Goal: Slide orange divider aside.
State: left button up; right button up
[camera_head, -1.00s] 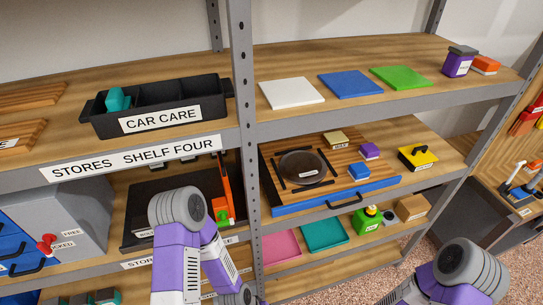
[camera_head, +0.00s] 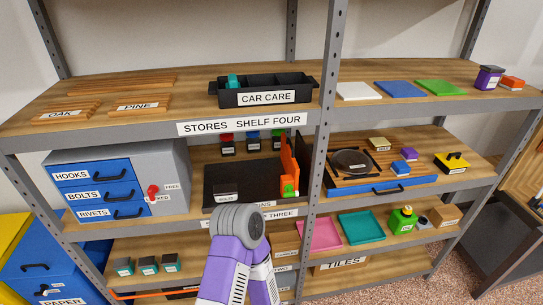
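The orange divider (camera_head: 289,166) stands upright at the right end of a dark tray (camera_head: 240,178) on the middle shelf, close to the shelf's upright post. A small green piece (camera_head: 290,188) shows at its lower front. My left arm reaches up from the bottom middle, in front of the lower shelves and below the divider. Its gripper is not visible, hidden behind or below the arm. My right arm and gripper are out of the picture.
A steel post (camera_head: 323,120) rises just right of the divider. A grey drawer cabinet (camera_head: 172,165) with blue drawers stands left of the tray. Several small jars (camera_head: 227,146) stand behind the tray. The CAR CARE bin (camera_head: 267,90) sits on the shelf above.

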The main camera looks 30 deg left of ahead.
aim_at(292, 170)
jog(key=u, duration=1.3)
